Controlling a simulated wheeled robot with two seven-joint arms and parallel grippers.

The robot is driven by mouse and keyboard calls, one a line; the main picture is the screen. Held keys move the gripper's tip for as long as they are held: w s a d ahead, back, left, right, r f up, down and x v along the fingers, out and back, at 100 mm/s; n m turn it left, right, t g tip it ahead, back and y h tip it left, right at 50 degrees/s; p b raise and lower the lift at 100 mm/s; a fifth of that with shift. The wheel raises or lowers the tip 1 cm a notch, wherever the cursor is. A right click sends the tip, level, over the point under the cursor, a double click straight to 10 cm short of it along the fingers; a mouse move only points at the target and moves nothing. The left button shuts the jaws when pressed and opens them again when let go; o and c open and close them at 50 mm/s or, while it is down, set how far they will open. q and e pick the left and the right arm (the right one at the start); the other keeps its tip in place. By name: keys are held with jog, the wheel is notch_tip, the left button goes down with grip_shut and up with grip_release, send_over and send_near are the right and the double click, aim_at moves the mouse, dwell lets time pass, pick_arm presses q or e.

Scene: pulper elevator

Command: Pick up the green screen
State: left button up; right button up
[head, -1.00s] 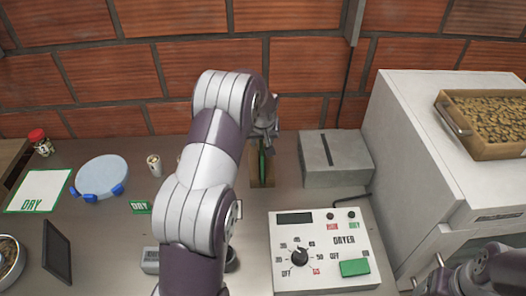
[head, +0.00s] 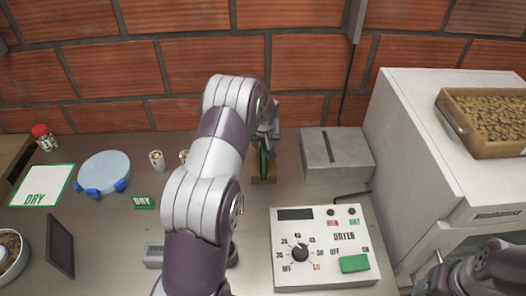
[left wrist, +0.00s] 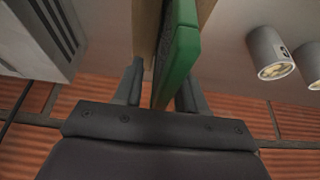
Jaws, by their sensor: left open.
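The green screen (head: 264,161) stands upright on edge in a small wooden holder (head: 263,179) near the back of the bench. In the left wrist view the green-edged screen (left wrist: 180,50) comes down between my two fingers. My left gripper (head: 267,133) is open at the top of the screen, a finger on each side; I cannot tell whether either touches it. The left wrist view also shows the gripper (left wrist: 158,90) from close up. My right arm shows at the lower right of the head view; its gripper's state is unclear.
A grey slotted box (head: 338,160) stands just right of the holder. The dryer control panel (head: 322,245) is in front, and a large white cabinet (head: 415,150) with a wooden tray (head: 485,150) is at right. Small cans (head: 157,160) stand left of my arm.

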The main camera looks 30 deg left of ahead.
pick_arm(q)
grip_shut()
